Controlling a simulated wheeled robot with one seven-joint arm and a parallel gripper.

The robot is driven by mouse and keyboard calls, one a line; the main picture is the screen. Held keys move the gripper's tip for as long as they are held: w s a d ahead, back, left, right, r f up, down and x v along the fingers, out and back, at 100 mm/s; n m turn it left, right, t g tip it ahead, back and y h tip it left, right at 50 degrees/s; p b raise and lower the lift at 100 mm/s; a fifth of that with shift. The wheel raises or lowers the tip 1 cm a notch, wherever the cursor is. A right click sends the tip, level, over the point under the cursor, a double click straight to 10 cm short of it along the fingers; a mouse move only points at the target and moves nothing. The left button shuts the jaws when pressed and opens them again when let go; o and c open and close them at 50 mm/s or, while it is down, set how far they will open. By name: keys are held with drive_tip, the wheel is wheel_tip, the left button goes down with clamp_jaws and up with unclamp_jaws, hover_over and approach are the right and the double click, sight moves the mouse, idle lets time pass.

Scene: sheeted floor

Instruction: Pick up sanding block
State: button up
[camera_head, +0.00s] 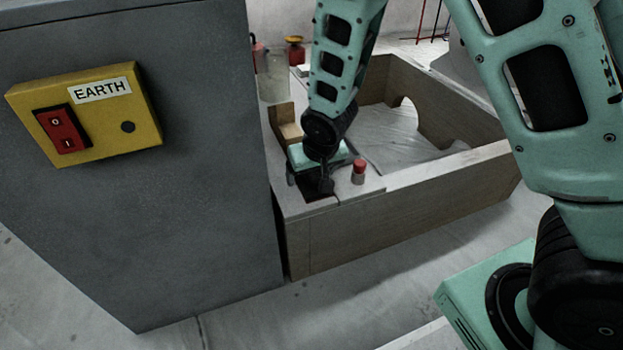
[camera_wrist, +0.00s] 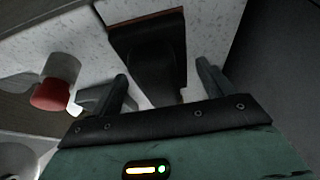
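The sanding block (camera_wrist: 148,50) is a dark block with a rounded black handle and a reddish-brown strip along its far edge. It lies on the pale speckled top in the wrist view. My gripper (camera_wrist: 162,80) is open, with one finger on each side of the handle and small gaps visible. In the head view my gripper (camera_head: 309,180) points down at the near corner of the wooden frame. There the block (camera_head: 322,190) is a dark shape, partly hidden by the gripper.
A small red-capped bottle (camera_head: 359,172) stands close to the right of my gripper; it also shows in the wrist view (camera_wrist: 57,84). A grey cabinet (camera_head: 190,220) with a yellow switch box (camera_head: 85,113) stands close on the left. A clear container (camera_head: 272,75) stands behind.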

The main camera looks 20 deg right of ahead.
drive_tip(key=c, duration=0.9)
drive_tip(key=shift+o, duration=0.2)
wheel_tip(320, 180, up, 10)
drive_tip(key=p, duration=0.6)
drive_tip(key=shift+p, duration=0.35)
drive_tip(key=shift+o, duration=1)
drive_tip(key=shift+r, duration=0.1)
